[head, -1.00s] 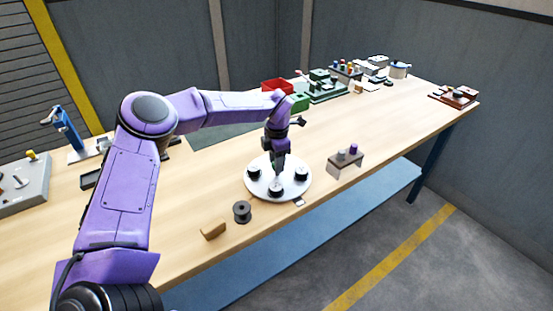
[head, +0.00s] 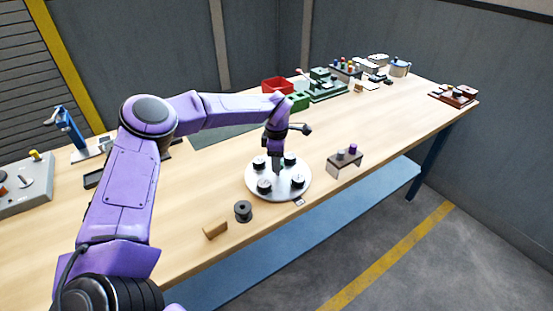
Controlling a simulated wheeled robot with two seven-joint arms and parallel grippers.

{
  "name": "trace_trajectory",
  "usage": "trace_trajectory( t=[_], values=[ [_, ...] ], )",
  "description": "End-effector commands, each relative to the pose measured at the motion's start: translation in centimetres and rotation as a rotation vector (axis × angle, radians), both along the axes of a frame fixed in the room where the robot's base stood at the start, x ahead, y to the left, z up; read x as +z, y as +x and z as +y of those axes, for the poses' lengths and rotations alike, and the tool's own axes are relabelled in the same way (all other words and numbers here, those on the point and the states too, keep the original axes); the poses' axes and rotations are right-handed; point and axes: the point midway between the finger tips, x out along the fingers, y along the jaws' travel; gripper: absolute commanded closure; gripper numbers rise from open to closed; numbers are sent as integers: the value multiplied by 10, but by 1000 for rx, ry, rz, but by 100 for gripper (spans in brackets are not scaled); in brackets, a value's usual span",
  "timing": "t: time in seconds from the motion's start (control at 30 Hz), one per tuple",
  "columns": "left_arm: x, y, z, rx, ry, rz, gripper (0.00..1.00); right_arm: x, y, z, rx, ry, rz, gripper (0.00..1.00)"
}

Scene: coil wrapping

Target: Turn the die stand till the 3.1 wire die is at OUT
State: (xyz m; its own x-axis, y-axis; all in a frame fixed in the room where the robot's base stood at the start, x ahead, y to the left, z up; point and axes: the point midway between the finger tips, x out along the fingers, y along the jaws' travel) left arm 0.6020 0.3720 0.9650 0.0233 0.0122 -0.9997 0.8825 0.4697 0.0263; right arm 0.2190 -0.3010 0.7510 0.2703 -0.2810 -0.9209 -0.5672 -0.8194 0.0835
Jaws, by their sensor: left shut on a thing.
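The die stand (head: 278,188) is a round, pale disc on the table with several black wire dies with white tops spaced around it. One die (head: 264,186) is at the front left and another (head: 297,180) at the front right. Two more sit at the back, one to each side of the gripper. The die sizes are too small to read. My left gripper (head: 277,171) points down at the middle of the disc and is shut on the stand's centre; its fingers hide what they grip. A small tag (head: 299,203) lies at the disc's front edge, its lettering unreadable. My right gripper is out of view.
A dark spool (head: 243,211) and a tan block (head: 215,230) stand front left of the stand. A small brown rack (head: 345,163) is to its right. A red bin (head: 277,85) and green equipment (head: 325,88) are further back. The table between is mostly clear.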

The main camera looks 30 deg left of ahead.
Motion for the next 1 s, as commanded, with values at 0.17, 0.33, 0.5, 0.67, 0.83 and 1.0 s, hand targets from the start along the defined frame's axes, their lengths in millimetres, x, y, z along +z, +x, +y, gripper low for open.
trace_trajectory(
  t=[0.17, 0.33, 0.5, 0.67, 0.83, 1.0],
  values=[
    [2, 1, 0, -88, 0, -5, 100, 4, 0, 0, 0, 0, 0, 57],
    [2, 2, 0, -171, 0, -6, 100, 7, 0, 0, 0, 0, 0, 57],
    [2, 2, 0, -250, 0, -6, 100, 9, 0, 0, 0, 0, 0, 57],
    [2, 2, 1, -312, 1, -5, 100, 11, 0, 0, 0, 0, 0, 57],
    [2, 2, 1, -361, 1, -4, 100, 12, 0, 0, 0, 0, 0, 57],
    [1, 2, 1, -392, 0, -4, 100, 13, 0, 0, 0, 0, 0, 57]
  ],
)
